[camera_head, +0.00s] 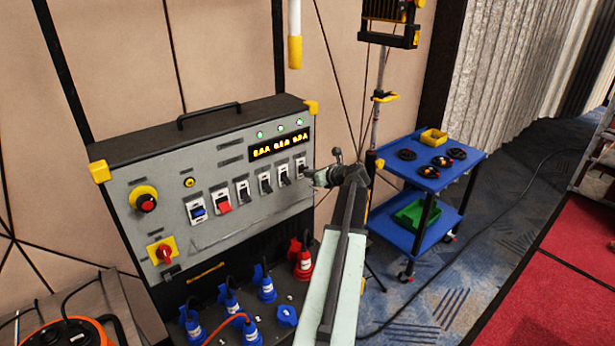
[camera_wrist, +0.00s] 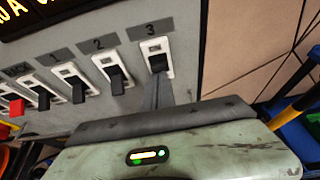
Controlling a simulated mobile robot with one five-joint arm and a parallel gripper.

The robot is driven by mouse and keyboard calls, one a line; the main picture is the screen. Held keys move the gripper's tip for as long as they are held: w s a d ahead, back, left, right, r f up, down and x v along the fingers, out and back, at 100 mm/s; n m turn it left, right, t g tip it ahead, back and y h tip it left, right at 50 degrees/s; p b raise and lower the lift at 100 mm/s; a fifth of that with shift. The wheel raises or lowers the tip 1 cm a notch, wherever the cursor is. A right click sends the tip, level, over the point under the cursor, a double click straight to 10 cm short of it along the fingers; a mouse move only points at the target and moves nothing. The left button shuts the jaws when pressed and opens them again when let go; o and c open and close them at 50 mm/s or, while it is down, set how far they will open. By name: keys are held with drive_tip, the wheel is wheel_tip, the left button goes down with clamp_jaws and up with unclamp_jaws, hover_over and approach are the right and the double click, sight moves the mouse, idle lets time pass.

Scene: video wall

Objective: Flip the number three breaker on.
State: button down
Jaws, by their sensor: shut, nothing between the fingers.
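The number three breaker (camera_wrist: 158,60) is at the right end of the row, under a label marked 3. In the head view my gripper (camera_head: 314,177) is at the panel's right edge, close to the breaker.
Breakers 2 (camera_wrist: 115,75) and 1 (camera_wrist: 75,85) stand close to the left. The grey panel (camera_head: 240,212) also carries a red emergency button (camera_head: 146,203) and lit green lamps. Plugs with cables hang below. A blue cart (camera_head: 455,172) stands to the right.

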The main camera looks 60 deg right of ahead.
drive_tip(key=shift+f, duration=0.1)
drive_tip(key=p+v, duration=0.3)
drive_tip(key=v, duration=0.6)
drive_tip(key=shift+s+p, duration=0.2)
drive_tip(key=shift+p, duration=0.2)
drive_tip(key=shift+a, duration=0.1)
